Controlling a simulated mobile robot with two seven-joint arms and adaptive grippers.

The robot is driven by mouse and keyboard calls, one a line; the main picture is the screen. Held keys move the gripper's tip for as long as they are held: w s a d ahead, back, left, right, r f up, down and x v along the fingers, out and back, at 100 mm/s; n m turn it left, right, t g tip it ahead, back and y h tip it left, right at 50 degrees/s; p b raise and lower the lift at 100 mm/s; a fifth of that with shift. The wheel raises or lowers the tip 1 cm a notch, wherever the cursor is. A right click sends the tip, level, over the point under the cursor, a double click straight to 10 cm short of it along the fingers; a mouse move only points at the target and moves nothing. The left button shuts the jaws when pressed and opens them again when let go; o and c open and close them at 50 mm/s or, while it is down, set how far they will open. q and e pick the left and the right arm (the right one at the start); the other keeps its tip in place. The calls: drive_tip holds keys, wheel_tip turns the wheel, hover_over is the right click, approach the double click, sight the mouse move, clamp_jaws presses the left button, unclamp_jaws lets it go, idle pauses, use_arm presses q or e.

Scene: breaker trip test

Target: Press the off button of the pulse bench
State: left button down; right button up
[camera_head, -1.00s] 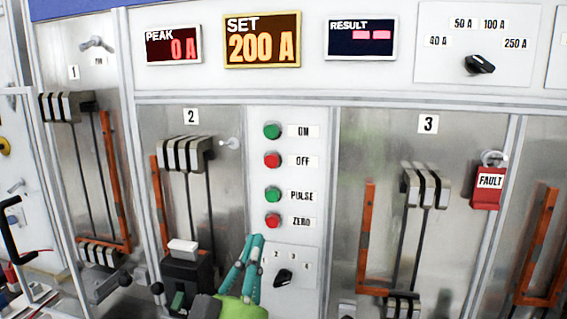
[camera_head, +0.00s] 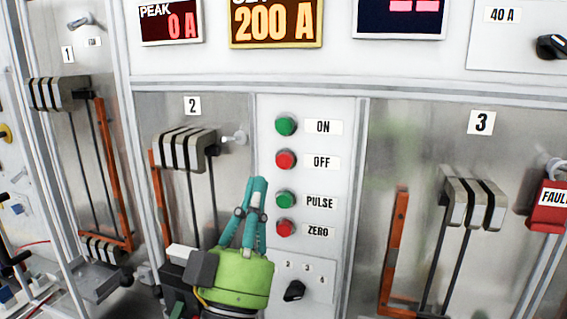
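The off button (camera_head: 286,160) is a round red button beside the "OFF" label (camera_head: 323,162) on the white button column of the pulse bench. It sits below the green ON button (camera_head: 286,126) and above the green PULSE button (camera_head: 285,201). My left gripper (camera_head: 259,183), with a green body and teal fingers, comes up from below. Its fingertips meet and hold nothing. In the picture they are left of and a little below the off button, which is not covered. I cannot tell their depth gap to the panel. My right gripper is not in view.
The red ZERO button (camera_head: 285,228) is close to the right of my fingers. A black selector knob (camera_head: 294,291) is below it. Breaker bay 2 (camera_head: 186,150) is to the left and bay 3 (camera_head: 473,203) to the right. The SET display (camera_head: 275,22) reads 200 A.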

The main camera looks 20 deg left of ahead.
use_arm(q)
drive_tip(key=w, duration=0.7)
drive_tip(key=shift+w+d+b, duration=0.15)
drive_tip(key=shift+w+b, duration=0.1)
drive_tip(key=shift+b, duration=0.15)
idle(1.1)
drive_tip(key=shift+w, duration=0.4)
drive_tip(key=shift+w, duration=0.45)
idle(0.6)
drive_tip(key=shift+s, duration=0.85)
drive_tip(key=s, duration=0.5)
drive_tip(key=shift+p, duration=0.4)
